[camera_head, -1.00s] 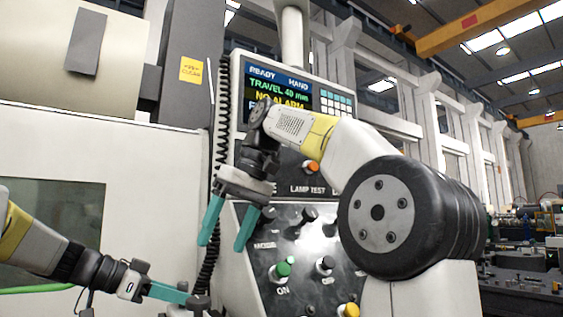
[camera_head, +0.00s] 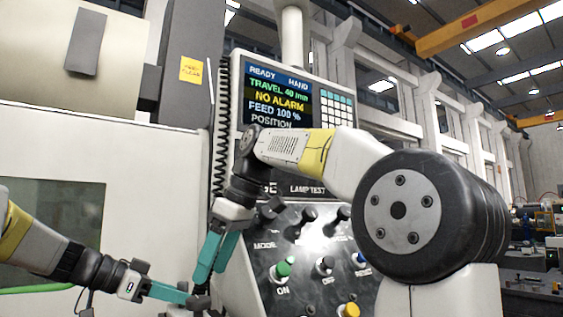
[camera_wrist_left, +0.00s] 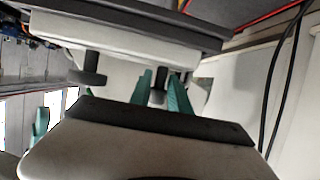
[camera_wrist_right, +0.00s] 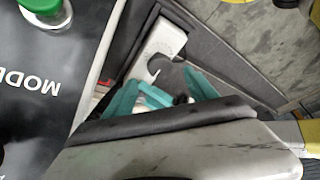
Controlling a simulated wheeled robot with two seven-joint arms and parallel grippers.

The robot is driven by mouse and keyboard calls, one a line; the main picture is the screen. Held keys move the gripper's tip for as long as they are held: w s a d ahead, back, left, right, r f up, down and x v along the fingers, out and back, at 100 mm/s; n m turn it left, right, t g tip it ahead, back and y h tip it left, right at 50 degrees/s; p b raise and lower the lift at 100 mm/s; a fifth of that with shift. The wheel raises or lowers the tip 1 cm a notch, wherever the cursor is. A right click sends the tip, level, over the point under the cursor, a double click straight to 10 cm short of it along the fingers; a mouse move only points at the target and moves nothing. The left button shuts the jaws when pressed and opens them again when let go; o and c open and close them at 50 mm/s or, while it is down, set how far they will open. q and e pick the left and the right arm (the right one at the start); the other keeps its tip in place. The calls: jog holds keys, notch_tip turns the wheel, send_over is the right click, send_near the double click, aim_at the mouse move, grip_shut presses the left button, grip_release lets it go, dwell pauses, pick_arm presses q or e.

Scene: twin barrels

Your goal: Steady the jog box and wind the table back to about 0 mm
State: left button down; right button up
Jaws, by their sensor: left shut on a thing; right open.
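The jog box (camera_head: 198,303) shows only as a small dark shape low in the head view, mostly hidden. In the right wrist view a pale dial with a dark knob (camera_wrist_right: 160,45) lies just beyond the fingers; it looks like the box's handwheel. My left gripper (camera_head: 172,293) is shut on the box at its left side. The left wrist view shows its teal fingers (camera_wrist_left: 160,90) around a dark part. My right gripper (camera_head: 208,268) is open, pointing down just above the box. Its fingers (camera_wrist_right: 162,92) are spread in the right wrist view. The display (camera_head: 277,97) reads TRAVEL 40 mm, NO ALARM.
The control panel (camera_head: 325,250) with its knobs, green ON button (camera_head: 284,267) and yellow button (camera_head: 349,310) stands right beside the right gripper. A coiled black cable (camera_head: 222,130) hangs along the panel's left edge. A pale machine door (camera_head: 150,170) is behind the left arm.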

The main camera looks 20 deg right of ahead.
aim_at(199, 298)
jog(key=shift+x, duration=2.8)
